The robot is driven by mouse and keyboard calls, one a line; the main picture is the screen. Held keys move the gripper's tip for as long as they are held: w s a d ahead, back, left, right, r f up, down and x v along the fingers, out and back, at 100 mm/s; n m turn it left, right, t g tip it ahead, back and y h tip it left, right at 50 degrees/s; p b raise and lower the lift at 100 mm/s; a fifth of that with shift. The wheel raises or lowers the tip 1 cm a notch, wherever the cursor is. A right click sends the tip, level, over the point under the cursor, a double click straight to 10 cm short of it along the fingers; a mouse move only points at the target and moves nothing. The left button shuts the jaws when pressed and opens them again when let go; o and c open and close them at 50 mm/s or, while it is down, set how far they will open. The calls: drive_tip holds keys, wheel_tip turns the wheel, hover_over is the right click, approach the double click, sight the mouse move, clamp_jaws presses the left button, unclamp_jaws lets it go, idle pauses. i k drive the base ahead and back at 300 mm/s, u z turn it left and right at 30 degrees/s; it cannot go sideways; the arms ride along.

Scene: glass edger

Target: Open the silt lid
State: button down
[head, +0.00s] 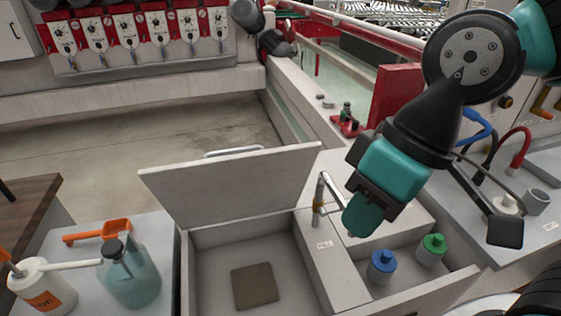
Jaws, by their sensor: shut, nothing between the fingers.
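The silt lid (240,190) is a pale grey panel standing up, tilted back, at the rear of an open grey box (187,275). Its handle (233,152) shows behind its top edge. The box's inside is exposed, with a brown square pad (254,286) on its floor. My gripper (360,219), with teal fingers, is to the right of the lid, apart from it. It is shut and empty, and points down beside a small tap.
The metal tap (319,200) stands close to my gripper. A blue-capped bottle (382,267) and a green-capped bottle (431,250) are in the right compartment.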

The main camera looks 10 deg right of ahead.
sight(206, 191)
drive_tip(key=z, duration=0.55)
drive_tip(key=k, duration=1.65)
drive_tip(key=u, duration=0.7)
drive_tip(key=i, duration=0.95)
drive_tip(key=z, duration=0.05)
